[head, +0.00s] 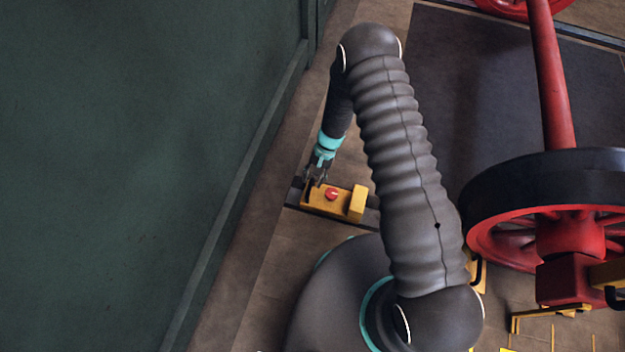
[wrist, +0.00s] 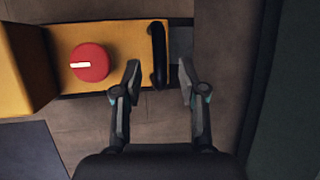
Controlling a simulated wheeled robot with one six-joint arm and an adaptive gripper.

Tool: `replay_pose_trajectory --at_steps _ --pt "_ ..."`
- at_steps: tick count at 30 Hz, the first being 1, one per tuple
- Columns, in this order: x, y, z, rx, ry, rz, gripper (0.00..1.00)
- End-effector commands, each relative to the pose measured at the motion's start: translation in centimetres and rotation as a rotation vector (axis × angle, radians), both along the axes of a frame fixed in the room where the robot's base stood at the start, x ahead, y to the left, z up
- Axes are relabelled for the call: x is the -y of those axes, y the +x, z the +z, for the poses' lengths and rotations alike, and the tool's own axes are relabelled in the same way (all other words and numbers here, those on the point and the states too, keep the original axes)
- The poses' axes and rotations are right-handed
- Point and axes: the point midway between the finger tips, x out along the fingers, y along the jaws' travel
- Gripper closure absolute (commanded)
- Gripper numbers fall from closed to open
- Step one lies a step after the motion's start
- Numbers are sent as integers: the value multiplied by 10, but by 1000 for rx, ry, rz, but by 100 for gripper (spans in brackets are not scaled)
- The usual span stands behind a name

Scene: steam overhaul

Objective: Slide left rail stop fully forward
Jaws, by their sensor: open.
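The left rail stop (head: 345,197) is a yellow block with a raised end and a red knob, sitting on a short dark rail (head: 292,197) beside the wall. In the wrist view the stop (wrist: 125,42) fills the upper left, with its red knob (wrist: 90,62) and a black handle (wrist: 157,55) at its right end. My gripper (head: 316,177) is over the handle end of the stop. Contact cannot be told.
A green wall (head: 130,150) runs close along the left, and shows at the right of the wrist view (wrist: 295,100). A red wheel with a black rim (head: 540,175) and a red axle (head: 552,80) stand at the right. Yellow brackets (head: 548,313) lie low right.

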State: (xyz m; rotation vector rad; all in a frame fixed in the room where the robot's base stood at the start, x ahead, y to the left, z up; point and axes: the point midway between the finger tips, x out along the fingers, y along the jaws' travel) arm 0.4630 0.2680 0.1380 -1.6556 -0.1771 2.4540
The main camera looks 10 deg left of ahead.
Motion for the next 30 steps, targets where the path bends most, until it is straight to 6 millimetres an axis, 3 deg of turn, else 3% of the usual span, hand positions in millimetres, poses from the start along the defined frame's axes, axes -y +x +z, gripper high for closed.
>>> replay_pose_trajectory --at_steps 5,14,19,30 --pt "-2 -4 -10 1 -1 -1 59" --pt "-3 -5 -12 1 0 -1 59" --pt "-3 -5 -11 1 0 0 100" --pt "-1 -7 -12 0 -1 7 100"
